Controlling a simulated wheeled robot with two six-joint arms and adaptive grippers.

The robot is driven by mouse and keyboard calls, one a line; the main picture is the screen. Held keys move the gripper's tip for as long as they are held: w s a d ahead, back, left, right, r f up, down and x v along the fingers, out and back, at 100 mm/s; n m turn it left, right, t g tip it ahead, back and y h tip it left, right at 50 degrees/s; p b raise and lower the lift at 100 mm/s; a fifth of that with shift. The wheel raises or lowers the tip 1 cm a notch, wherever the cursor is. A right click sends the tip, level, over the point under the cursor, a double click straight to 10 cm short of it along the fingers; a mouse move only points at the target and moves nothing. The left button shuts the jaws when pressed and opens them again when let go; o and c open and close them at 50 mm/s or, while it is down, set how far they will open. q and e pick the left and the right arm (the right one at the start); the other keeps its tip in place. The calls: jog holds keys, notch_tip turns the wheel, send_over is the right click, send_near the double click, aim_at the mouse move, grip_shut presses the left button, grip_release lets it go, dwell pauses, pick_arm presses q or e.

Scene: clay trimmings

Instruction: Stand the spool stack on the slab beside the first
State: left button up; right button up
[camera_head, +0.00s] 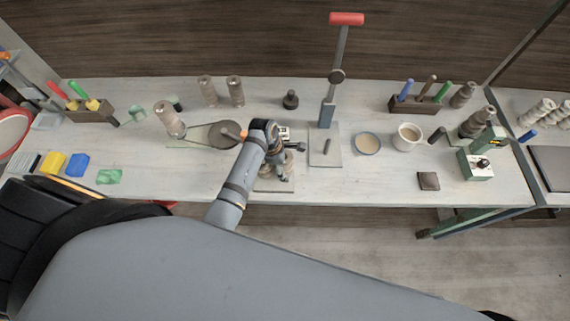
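My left gripper (284,172) points down over a pale slab (284,187) near the front edge of the bench. A brownish spool-like piece (265,171) shows beside the fingers on the slab, partly hidden by my arm. I cannot tell whether the fingers are shut or hold anything. Other spool stacks stand upright: two at the back left (208,91) (236,90), one on the left (170,119), and two on the right (463,95) (478,122). My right gripper is not in view.
A lever tool with a red handle (346,19) stands on a plate (325,158) right of my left gripper. A dish (367,144), a cup (407,137) and a green device (475,166) lie farther right. The front bench right of the plate is mostly clear.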

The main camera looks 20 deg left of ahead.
pick_arm(q)
jog(key=shift+w+a+f, duration=0.1)
jog(key=shift+w, duration=0.2)
jog(key=shift+a+r, duration=0.15)
jog(key=shift+r, duration=0.05)
jog(key=b+v, duration=0.2)
jog(key=v, duration=0.8)
jog(key=shift+r+b, duration=0.15)
jog(key=shift+b, duration=0.15)
jog(key=shift+s+a+r, duration=0.15)
jog(key=shift+s+r, duration=0.05)
jog(key=shift+r, duration=0.5)
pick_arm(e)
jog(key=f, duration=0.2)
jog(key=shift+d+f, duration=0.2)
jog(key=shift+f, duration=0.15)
pick_arm(q)
jog(key=shift+f, duration=0.1)
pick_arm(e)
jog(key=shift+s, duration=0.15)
